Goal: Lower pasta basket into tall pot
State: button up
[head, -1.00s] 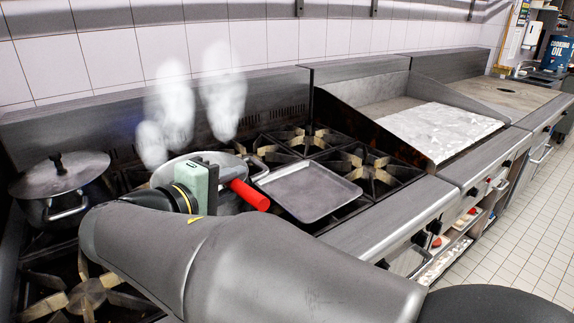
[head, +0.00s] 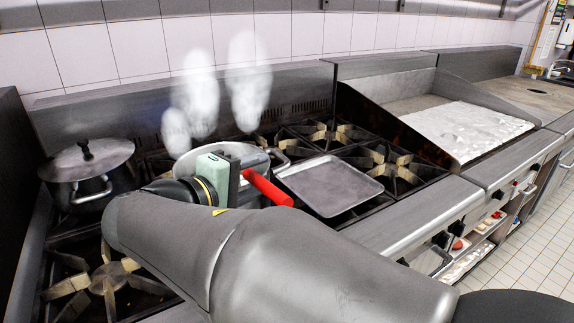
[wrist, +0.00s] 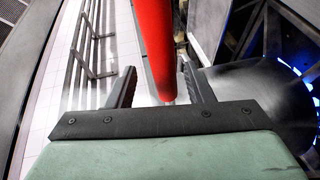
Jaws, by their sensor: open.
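A silver pot (head: 238,151) stands on the range with steam rising from it; my gripper covers much of it in the head view. A red handle (head: 268,188) sticks out towards the front right. The basket itself cannot be made out. My gripper (head: 246,176) is beside the pot at the handle. In the wrist view my gripper (wrist: 160,92) is open, and the red handle (wrist: 157,45) runs between its two fingers. A silver round wall (wrist: 262,100), likely the pot's, shows at right with blue flame beside it. Whether the fingers touch the handle cannot be told.
A lidded dark pot (head: 88,172) stands at the left rear. A grey metal tray (head: 330,186) lies on the grates right of the handle. An empty burner (head: 105,280) is at front left. A griddle (head: 460,128) is further right. The tiled wall is behind.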

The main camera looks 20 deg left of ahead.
jog(key=v, duration=1.7)
jog(key=shift+b, duration=0.3)
